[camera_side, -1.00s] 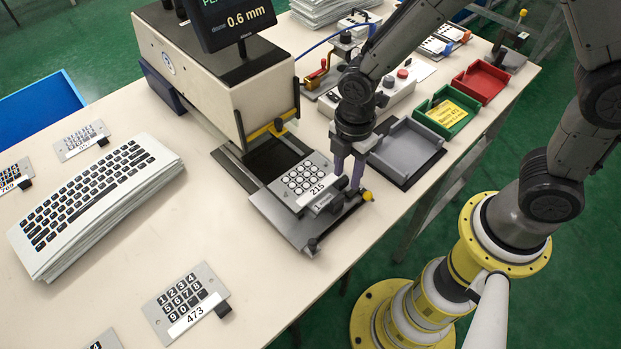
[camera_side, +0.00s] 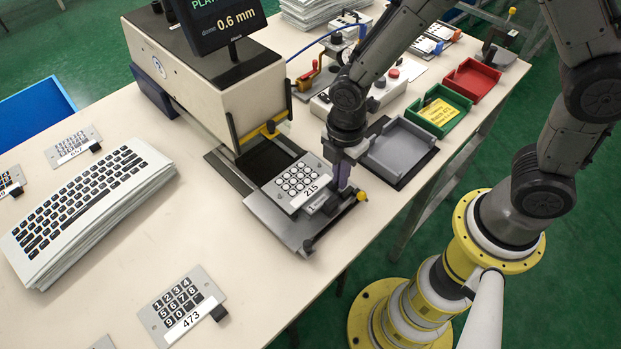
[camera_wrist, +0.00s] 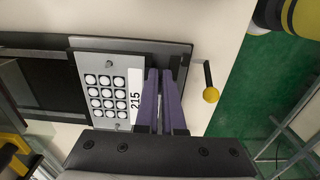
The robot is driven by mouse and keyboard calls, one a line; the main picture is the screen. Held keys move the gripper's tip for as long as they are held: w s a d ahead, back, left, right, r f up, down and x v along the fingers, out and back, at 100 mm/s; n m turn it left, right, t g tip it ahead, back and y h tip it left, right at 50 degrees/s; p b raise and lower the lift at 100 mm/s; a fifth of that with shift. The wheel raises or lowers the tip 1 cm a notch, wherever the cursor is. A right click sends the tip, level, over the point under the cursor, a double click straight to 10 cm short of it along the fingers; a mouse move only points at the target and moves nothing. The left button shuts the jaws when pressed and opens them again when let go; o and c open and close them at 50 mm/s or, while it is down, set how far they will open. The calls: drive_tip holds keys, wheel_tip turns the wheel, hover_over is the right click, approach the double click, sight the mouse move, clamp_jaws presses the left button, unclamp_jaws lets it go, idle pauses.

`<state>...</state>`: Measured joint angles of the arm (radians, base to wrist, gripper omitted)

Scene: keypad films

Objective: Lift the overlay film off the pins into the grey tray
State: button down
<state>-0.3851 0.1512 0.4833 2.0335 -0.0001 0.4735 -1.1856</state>
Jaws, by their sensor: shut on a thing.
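The overlay film (camera_side: 297,178), a pale plate with a grid of white round keys and the label 215, lies over the metal carriage (camera_side: 270,218) of the press. It also shows in the wrist view (camera_wrist: 106,93), at the left of my fingers. My gripper (camera_side: 338,190) is at the film's right edge, with its purple fingers close together and shut on the film's dark tab (camera_side: 325,203). The fingertips (camera_wrist: 155,75) largely hide the tab in the wrist view. The grey tray (camera_side: 400,148) is empty, just right of my gripper.
The press (camera_side: 205,80) with its display stands behind the carriage. A yellow-knobbed lever (camera_side: 361,196) is close to my gripper. A green tray (camera_side: 440,110) with a yellow card and a red tray (camera_side: 471,78) lie beyond the grey one. Film 473 (camera_side: 182,306) lies at the front.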

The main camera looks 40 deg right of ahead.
drive_tip(key=shift+r, duration=0.1)
drive_tip(key=shift+r, duration=0.6)
drive_tip(key=s+d+r, duration=0.5)
drive_tip(key=s+r, duration=0.6)
drive_tip(key=s, duration=0.2)
drive_tip(key=shift+d+r, duration=0.15)
drive_tip(key=shift+r, duration=0.15)
idle(1.5)
